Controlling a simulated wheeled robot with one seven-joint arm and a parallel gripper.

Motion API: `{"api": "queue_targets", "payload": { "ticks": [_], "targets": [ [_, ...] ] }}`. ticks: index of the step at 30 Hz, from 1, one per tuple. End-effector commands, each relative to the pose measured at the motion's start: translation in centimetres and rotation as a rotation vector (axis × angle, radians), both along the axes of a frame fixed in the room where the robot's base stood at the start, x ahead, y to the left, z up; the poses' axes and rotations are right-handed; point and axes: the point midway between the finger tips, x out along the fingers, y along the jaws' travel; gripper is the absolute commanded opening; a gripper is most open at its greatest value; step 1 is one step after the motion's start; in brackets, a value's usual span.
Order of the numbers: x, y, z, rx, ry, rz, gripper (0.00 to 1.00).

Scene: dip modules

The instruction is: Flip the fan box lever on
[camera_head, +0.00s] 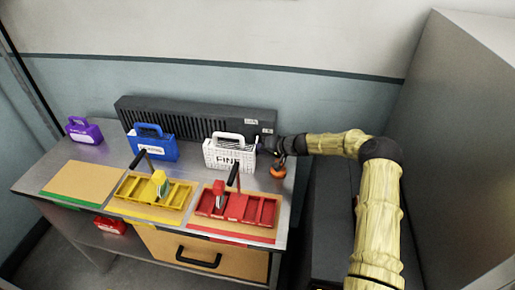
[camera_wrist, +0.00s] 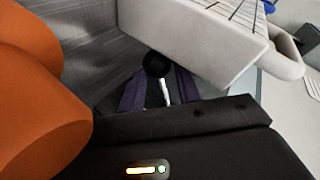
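A long black ribbed box, apparently the fan box (camera_head: 190,113), stands along the wall at the back of the table. In the wrist view a small lever (camera_wrist: 164,90) shows a white stem with a round black knob. My gripper (camera_head: 266,145) is at the right end of the table, between the white case and the wall. In the wrist view its dark purple fingers stand apart on either side of the lever, with gaps visible. Whether they touch it is unclear. The lever's base is hidden, and its on or off position cannot be told.
A white case (camera_head: 230,153) stands close left of my gripper. An orange object (camera_head: 278,170) is just below it and fills the wrist view's left side (camera_wrist: 40,100). Blue (camera_head: 152,146) and purple (camera_head: 84,131) cases stand farther left. Yellow (camera_head: 150,205) and red (camera_head: 238,208) trays lie in front.

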Motion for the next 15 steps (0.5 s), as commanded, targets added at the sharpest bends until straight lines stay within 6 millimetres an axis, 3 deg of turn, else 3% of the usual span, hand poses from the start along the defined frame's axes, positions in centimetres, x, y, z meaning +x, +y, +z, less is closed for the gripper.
{"api": "queue_targets", "payload": {
  "ticks": [7, 12, 15],
  "targets": [
    [0.03, 0.05, -0.04, 0.0, 0.0, 0.0, 0.32],
    [-0.02, 0.26, -0.07, -0.001, 0.0, 0.003, 0.0],
    [-0.06, 0.35, -0.09, -0.001, 0.0, 0.005, 0.0]
  ]
}}
